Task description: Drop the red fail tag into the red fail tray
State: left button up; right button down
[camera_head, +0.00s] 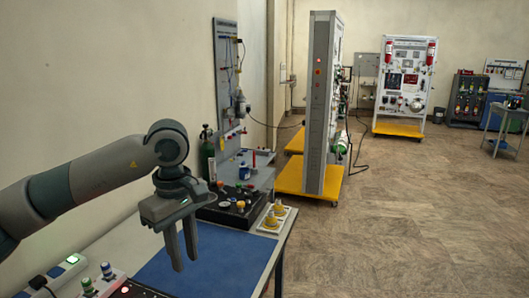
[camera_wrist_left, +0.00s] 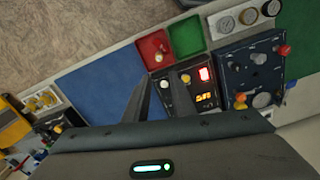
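My left gripper (camera_head: 185,262) hangs over the blue mat in the head view, fingers pointing down with a gap between them. In the left wrist view its two fingers (camera_wrist_left: 160,80) are apart, and I see nothing held between them. The red tray (camera_wrist_left: 149,43) lies beyond the fingertips in the left wrist view. A small reddish item with a pale spot (camera_wrist_left: 160,56) shows in the tray; I cannot tell whether it is the fail tag. No other red tag can be made out. The red tray is not visible in the head view. My right gripper is in neither view.
A green tray (camera_wrist_left: 187,36) adjoins the red tray. A dark control panel (camera_wrist_left: 250,68) with gauges and knobs and a small lit box (camera_wrist_left: 203,95) stand to the right. The blue mat (camera_wrist_left: 95,84) is clear. Bench fittings (camera_head: 236,208) stand behind the gripper.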

pick_arm(q)
jog(key=shift+r, duration=0.45)
dwell(0.4)
